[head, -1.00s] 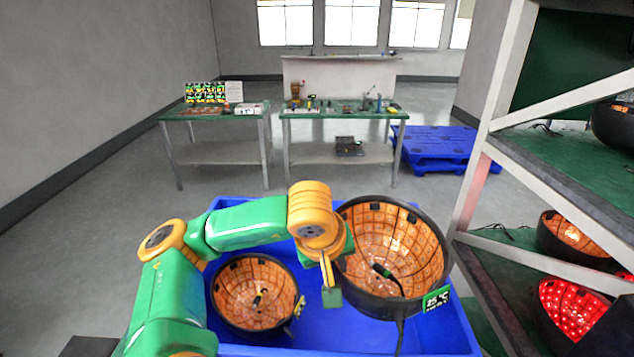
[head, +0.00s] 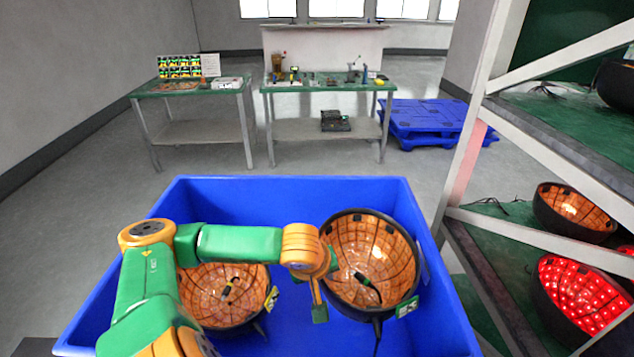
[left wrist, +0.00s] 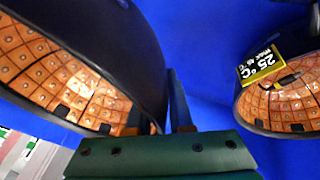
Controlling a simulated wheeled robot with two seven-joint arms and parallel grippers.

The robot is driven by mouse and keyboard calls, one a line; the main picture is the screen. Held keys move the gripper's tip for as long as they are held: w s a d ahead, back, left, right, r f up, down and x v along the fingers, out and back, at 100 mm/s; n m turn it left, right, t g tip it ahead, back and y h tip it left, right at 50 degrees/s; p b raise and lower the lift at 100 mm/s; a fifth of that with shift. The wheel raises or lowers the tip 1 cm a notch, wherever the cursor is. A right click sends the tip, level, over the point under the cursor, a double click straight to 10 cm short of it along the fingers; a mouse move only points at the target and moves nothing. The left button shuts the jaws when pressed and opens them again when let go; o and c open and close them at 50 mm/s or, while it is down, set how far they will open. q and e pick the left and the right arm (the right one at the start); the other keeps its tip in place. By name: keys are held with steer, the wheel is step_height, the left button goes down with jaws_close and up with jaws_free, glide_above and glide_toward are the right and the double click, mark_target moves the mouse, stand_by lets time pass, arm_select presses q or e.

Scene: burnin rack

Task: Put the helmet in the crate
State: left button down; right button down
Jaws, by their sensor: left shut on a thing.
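The held helmet (head: 372,252) is a black bowl lined with orange lit tiles, with a cable and a green label. It is tilted, open side up, at the right inside the blue crate (head: 300,190); I cannot tell whether it touches the floor. My left gripper (head: 320,305) is shut on its left rim. In the left wrist view the fingers (left wrist: 158,112) pinch this helmet's dark shell (left wrist: 105,45). A second similar helmet (head: 205,290), with a yellow label, lies in the crate's left part, partly behind my arm. My right gripper is out of view.
A rack (head: 560,150) stands close at the right, with an orange-lit helmet (head: 572,207) and a red-lit helmet (head: 580,295) on its shelf. Two worktables (head: 190,90) and a blue pallet (head: 425,122) stand farther back. Open floor lies between them and the crate.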

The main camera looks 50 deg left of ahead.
arm_select(q)
step_height(320, 180, down, 9)
steer(key=shift+r+p, duration=0.2)
steer(key=shift+p, duration=0.3)
steer(key=shift+f, duration=0.3)
steer(key=c, duration=0.8)
jaws_free()
steer(key=shift+s, duration=0.1)
